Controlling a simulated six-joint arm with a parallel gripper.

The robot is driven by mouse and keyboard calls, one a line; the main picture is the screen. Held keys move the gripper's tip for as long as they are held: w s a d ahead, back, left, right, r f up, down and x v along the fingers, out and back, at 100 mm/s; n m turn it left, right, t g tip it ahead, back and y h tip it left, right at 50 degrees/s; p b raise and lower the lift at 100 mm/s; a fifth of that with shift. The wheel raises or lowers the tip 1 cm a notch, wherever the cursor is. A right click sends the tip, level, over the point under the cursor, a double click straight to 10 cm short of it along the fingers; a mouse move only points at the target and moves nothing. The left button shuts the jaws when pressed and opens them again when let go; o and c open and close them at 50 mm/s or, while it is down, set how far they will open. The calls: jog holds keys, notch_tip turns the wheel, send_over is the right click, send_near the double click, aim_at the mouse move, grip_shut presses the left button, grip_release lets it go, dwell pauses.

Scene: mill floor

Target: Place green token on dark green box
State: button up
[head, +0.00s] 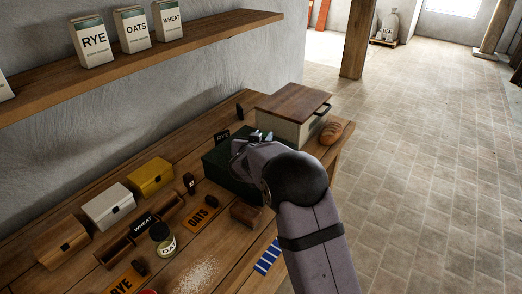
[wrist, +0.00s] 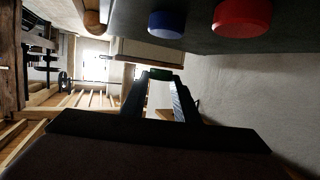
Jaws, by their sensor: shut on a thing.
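My gripper (wrist: 160,78) is shut on a small green token (wrist: 160,73), seen between the fingertips in the wrist view. The dark green box (head: 217,168) stands on the wooden table, partly covered by my arm in the head view. In the wrist view, which looks turned over, a dark surface that appears to be the box top (wrist: 185,38) fills the upper part. A blue token (wrist: 167,24) and a red token (wrist: 241,17) rest on it. The held token seems apart from this surface.
A wood-lidded bin (head: 292,103) and a bread loaf (head: 331,132) stand beyond the box. Yellow (head: 150,177), white (head: 109,205) and brown (head: 61,243) boxes line the wall side. A jar (head: 162,239), spilled flour (head: 197,274) and a blue striped cloth (head: 267,258) lie nearer.

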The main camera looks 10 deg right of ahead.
jog(key=shift+f, duration=2.5)
jog(key=shift+f, duration=0.2)
jog(key=o, duration=1)
jog(key=shift+r, duration=0.2)
jog(key=b+v, duration=0.1)
jog(key=v, duration=1.1)
jog(key=shift+s+d+b, duration=0.1)
jog(key=shift+b, duration=0.2)
